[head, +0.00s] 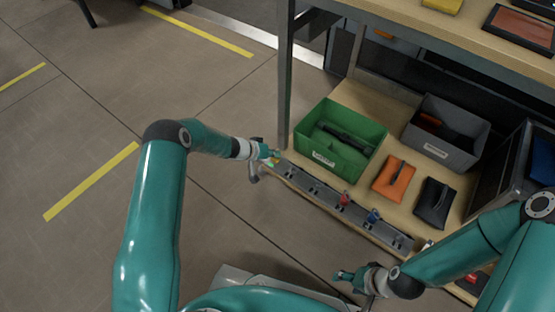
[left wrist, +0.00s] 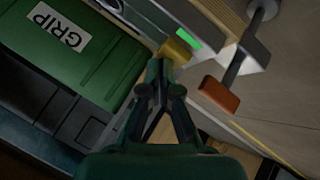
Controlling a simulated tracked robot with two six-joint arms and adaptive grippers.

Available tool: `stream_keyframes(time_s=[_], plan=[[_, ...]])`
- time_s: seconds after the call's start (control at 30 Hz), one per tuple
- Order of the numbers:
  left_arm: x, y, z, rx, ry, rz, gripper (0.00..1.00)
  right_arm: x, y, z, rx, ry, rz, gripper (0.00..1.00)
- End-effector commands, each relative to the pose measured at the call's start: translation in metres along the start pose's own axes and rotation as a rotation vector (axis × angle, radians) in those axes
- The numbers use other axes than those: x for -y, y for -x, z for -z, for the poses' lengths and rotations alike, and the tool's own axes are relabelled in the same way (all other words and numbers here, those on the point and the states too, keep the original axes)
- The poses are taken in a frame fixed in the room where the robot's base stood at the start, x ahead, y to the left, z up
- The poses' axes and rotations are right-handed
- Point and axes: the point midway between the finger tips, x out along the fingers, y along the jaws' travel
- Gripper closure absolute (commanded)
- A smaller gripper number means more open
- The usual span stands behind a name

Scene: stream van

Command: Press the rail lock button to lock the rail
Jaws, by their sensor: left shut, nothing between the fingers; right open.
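The grey rail (head: 318,187) runs along the front edge of the low wooden shelf. A small yellow block (left wrist: 177,51), which looks like the rail lock button, sits at the rail's end beside a bright green strip (left wrist: 188,39). My left gripper (head: 272,154) is shut and empty at the rail's left end. In the left wrist view its fingertips (left wrist: 159,70) are right by the yellow block; whether they touch it I cannot tell. In the head view the gripper largely hides the block. My right gripper (head: 344,276) is open and empty, in front of the shelf.
A green bin (head: 368,163) stands behind the rail, close to my left gripper. A grey bin (head: 470,152), an orange pouch (head: 393,180) and a black pouch (head: 435,203) are to its right. Red (head: 344,200) and blue (head: 373,217) pieces sit on the rail. A post (head: 285,80) rises near the left gripper.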

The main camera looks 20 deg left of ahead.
Motion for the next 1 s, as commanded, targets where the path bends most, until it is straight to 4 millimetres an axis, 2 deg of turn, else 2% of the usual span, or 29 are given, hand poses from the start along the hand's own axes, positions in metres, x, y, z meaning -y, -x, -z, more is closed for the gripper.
stream_keyframes(time_s=[0.53,1.0], plan=[[0.002,-0.003,-0.002,0.0,0.001,0.0,1.0,-0.001,-0.002,0.0,0.0,0.0,0.0,0.39],[-0.008,0.011,0.007,0.001,0.001,0.0,1.0,0.005,0.014,0.0,0.0,0.0,0.0,0.39]])
